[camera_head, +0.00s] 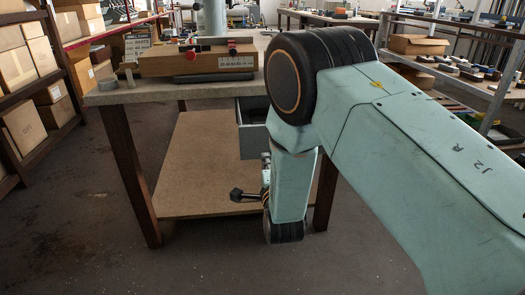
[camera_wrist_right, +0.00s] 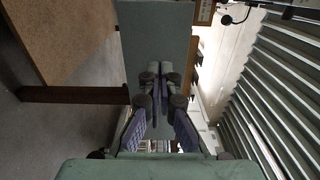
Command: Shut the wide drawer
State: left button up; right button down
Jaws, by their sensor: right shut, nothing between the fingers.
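The wide drawer (camera_head: 253,143) is a grey box under the tabletop in the head view. It sticks out open, and its dark inside shows at the top. My right arm hides its right part. My right gripper (camera_head: 238,195) is below the drawer in the head view, small and partly behind my own arm. In the right wrist view its two fingers (camera_wrist_right: 160,72) are together and empty. Their tips point at a flat grey-green panel (camera_wrist_right: 153,35), which looks like the drawer. I cannot tell whether they touch it. My left gripper is not in view.
The workbench (camera_head: 130,96) carries a wooden block with a clamp (camera_head: 195,62). Its dark legs (camera_head: 135,180) and low wooden shelf (camera_head: 190,175) stand near my gripper. Racks with boxes (camera_head: 20,70) line the left. The floor in front is clear.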

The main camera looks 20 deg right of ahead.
aim_at(261, 141)
jog(key=b+x, duration=0.2)
jog(key=x, duration=0.5)
jog(key=shift+w+d+f, duration=0.1)
jog(key=shift+w+d, duration=0.05)
jog(key=shift+w, duration=0.2)
jog(key=shift+w, duration=0.2)
